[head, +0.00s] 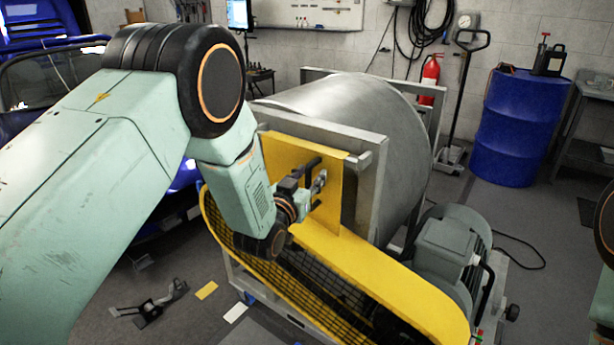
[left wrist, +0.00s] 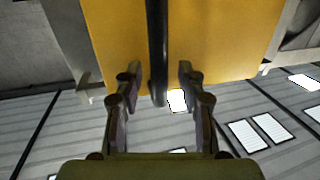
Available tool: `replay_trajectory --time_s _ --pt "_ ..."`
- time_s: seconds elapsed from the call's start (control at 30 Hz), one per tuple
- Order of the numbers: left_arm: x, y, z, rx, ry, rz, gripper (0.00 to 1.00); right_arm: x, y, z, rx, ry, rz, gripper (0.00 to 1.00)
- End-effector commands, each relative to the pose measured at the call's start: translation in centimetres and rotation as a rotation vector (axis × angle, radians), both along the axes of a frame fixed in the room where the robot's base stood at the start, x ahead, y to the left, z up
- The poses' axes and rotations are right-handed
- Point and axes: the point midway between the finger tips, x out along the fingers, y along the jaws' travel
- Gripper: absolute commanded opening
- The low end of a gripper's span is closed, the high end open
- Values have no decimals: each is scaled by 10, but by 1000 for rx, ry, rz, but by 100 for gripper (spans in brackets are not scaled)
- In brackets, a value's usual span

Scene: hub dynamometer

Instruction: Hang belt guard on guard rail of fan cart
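The yellow belt guard (head: 380,272) has an upright plate and a long mesh-sided lower housing. It sits against the near side of the fan cart (head: 376,185), with its plate in front of the grey upper frame that carries the guard rail (head: 362,160). Whether the plate is hooked on the rail is hidden. A black bar handle (head: 305,167) stands out from the plate. My left gripper (head: 316,186) is at this handle. In the left wrist view its open fingers (left wrist: 157,85) stand either side of the handle (left wrist: 157,45), with gaps visible. My right gripper is out of view.
A grey motor (head: 446,245) sits at the cart's right end, with a cable on the floor beyond. A blue drum (head: 518,125) and a pallet jack (head: 456,100) stand behind right. A blue car (head: 50,70) is at left. A black tool (head: 148,304) lies on the floor.

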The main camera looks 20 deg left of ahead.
Motion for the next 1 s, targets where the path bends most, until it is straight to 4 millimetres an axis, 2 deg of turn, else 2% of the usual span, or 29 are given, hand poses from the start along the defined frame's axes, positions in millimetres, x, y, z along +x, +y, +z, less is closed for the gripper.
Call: replay_trajectory --time_s 0.17,0.7,1.0 --pt "-12 1 2 0 -4 0 40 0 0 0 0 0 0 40" --pt "-101 12 3 -1 -10 1 40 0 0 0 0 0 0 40" --pt "-117 14 4 -1 -13 0 40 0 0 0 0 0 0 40"
